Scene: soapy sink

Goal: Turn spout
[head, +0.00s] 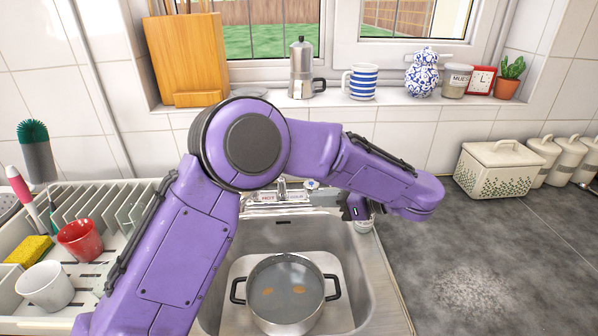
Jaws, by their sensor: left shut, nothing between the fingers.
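The chrome tap (281,190) stands at the back edge of the sink (350,262), with a label beside it. My left arm crosses in front of and above it, so much of the tap is hidden, and I cannot clearly make out which way the spout points. My left gripper (354,208) is at the right end of that arm, near the back right corner of the sink, right of the tap. It is small and dark in view, shut and empty. I cannot tell whether it touches anything. My right gripper is not in view.
A two-handled pot (285,312) with water and brownish pieces sits in the sink. A pale container (364,222) is partly hidden behind my left gripper. The dish rack (100,200) with cups stands left. The grey counter (490,260) at right has free room.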

